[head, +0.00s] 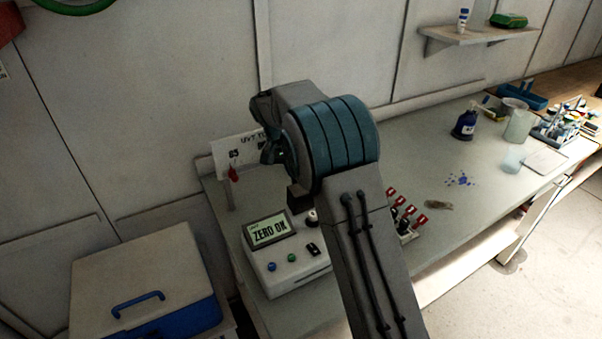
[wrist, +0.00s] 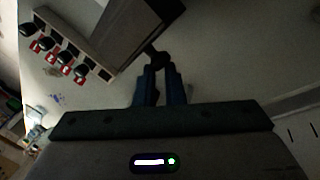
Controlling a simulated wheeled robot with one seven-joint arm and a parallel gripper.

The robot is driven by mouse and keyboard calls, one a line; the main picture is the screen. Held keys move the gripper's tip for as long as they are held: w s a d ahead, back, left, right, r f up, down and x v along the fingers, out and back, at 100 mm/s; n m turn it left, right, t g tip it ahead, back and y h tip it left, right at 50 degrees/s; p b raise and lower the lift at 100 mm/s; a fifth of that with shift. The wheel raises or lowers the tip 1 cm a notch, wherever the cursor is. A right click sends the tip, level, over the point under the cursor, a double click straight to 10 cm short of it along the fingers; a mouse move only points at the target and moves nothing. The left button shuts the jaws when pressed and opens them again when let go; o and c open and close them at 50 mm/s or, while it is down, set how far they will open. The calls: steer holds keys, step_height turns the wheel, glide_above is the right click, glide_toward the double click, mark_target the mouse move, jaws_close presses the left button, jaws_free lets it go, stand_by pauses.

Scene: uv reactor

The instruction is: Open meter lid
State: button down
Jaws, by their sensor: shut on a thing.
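The white meter (head: 288,262) stands on the bench in the head view, its screen (head: 268,232) reading "ZERO OK". A dark block (head: 299,198) at its back is partly hidden by my arm; I take it for part of the lid. In the wrist view, the meter's grey body (wrist: 130,35) is at the top. My gripper (wrist: 161,70) has its blue fingers close together on a small dark tab (wrist: 154,57) at the body's edge, which seems to be the meter lid's tab. In the head view my arm hides the fingertips, and the lid's angle cannot be told.
A white sign (head: 232,152) stands behind. A blue bottle (head: 465,124) and beakers are farther right. A cooler box (head: 150,290) is at left.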

steer(key=shift+w+a+f+b, duration=0.15)
steer(key=shift+w+a+f, duration=0.05)
steer(key=shift+a+f, duration=0.4)
steer(key=shift+w+a+f+b, duration=0.15)
steer(key=shift+a+f, duration=0.2)
steer(key=shift+f, duration=0.35)
steer(key=c, duration=1.7)
jaws_free()
steer(key=shift+a, duration=0.1)
steer(key=shift+c, duration=0.2)
steer(key=o, duration=0.4)
steer(key=shift+a, duration=0.3)
steer(key=shift+d+r, duration=0.1)
steer(key=shift+d, duration=0.05)
steer(key=shift+d+r, duration=0.1)
steer(key=v, duration=1.3)
steer(key=shift+w+r+b, duration=0.1)
steer(key=shift+r+b, duration=0.25)
steer(key=shift+r, duration=0.1)
